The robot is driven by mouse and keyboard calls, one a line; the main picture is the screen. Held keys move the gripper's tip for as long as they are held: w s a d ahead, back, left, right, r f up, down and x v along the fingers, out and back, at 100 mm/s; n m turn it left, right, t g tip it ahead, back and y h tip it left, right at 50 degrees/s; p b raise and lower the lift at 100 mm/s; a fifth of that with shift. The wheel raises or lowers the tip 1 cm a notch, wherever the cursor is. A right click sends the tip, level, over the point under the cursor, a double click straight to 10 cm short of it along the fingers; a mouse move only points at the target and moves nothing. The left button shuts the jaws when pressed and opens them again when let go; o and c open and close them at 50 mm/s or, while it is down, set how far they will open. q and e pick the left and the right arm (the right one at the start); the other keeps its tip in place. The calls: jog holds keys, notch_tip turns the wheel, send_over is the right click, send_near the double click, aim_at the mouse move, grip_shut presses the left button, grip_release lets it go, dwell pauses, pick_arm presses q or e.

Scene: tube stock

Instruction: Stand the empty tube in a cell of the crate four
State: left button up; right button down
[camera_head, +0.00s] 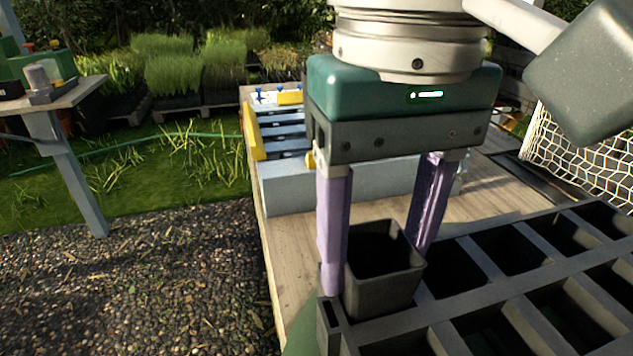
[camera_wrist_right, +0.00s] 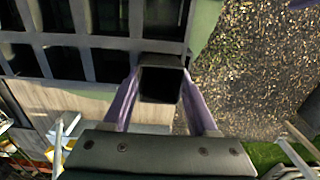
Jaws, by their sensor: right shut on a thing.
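A dark grey square tube (camera_head: 382,292) with an open, empty-looking top is between the two lilac fingers of my right gripper (camera_head: 379,266), which is shut on it. The tube is about upright at the near left corner of the dark grey crate (camera_head: 460,262), its rim above the crate's top. Its lower end is hidden by the crate's walls or its own side, so I cannot tell how deep it sits in the corner cell. The wrist view also shows the tube (camera_wrist_right: 161,84) between the fingers, over the crate's edge (camera_wrist_right: 95,42). My left gripper is not in view.
The crate's other visible cells look dark and empty. Behind it on the wooden table (camera_head: 283,250) is a pale blue-grey box (camera_head: 285,190) with a yellow-edged rack. A white net (camera_head: 580,150) stands at right. Gravel lies left of the table; a small side table (camera_head: 75,95) is further left.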

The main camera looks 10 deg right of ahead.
jog(key=shift+f+b, duration=0.25)
jog(key=shift+b, duration=0.25)
jog(key=shift+c, duration=0.5)
grip_release()
notch_tip(320, 180, up, 10)
jog(key=p, duration=0.1)
dwell(0.3)
